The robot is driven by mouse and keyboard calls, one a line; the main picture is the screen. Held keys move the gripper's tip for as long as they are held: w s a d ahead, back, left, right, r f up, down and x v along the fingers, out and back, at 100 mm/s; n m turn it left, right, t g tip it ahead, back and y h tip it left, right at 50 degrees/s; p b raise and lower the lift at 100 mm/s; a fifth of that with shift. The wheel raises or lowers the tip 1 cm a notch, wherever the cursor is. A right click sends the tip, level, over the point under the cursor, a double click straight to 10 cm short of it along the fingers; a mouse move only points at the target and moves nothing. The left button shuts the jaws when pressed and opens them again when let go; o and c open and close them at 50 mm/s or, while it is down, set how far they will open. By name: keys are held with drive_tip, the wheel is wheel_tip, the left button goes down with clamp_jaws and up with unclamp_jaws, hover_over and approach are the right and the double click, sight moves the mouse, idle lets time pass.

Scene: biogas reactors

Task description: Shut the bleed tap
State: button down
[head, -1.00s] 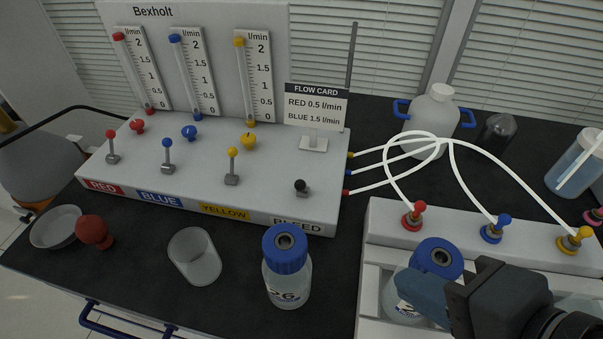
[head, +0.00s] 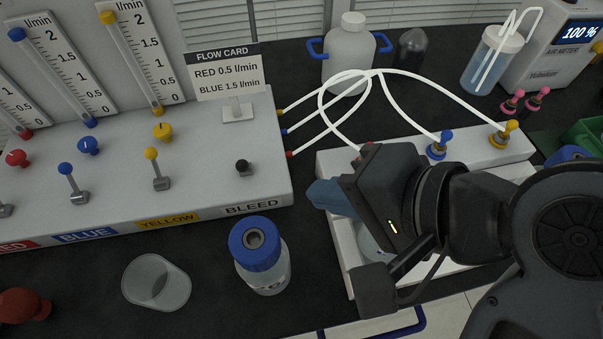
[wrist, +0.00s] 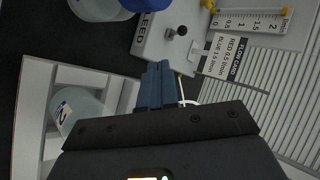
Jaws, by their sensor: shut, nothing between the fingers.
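The bleed tap (head: 243,167) is a small black knob on a grey base. It sits at the right end of the white panel, above the BLEED label (head: 252,207). Its lever looks short from here, and I cannot tell its exact angle. In the wrist view the tap (wrist: 170,33) shows beyond my fingertips. My gripper (head: 322,196) has blue fingers that are closed together and empty. It is to the right of the panel, apart from the tap. The closed fingers also show in the wrist view (wrist: 158,82).
A blue-capped bottle (head: 260,255) and a clear beaker (head: 156,282) stand in front of the panel. White tubes (head: 325,115) loop from the panel's right side to the white rack (head: 480,152). The flow card (head: 228,72) stands behind the tap. Yellow tap (head: 155,168) is left.

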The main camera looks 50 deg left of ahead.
sight(244, 167)
drive_tip(key=a+r+x, duration=0.1)
drive_tip(key=r+x, duration=0.1)
drive_tip(key=x, duration=0.9)
drive_tip(key=shift+s+a+p, duration=0.3)
drive_tip(key=shift+s+a, duration=0.05)
drive_tip(key=shift+a, duration=0.25)
drive_tip(key=shift+f, duration=0.1)
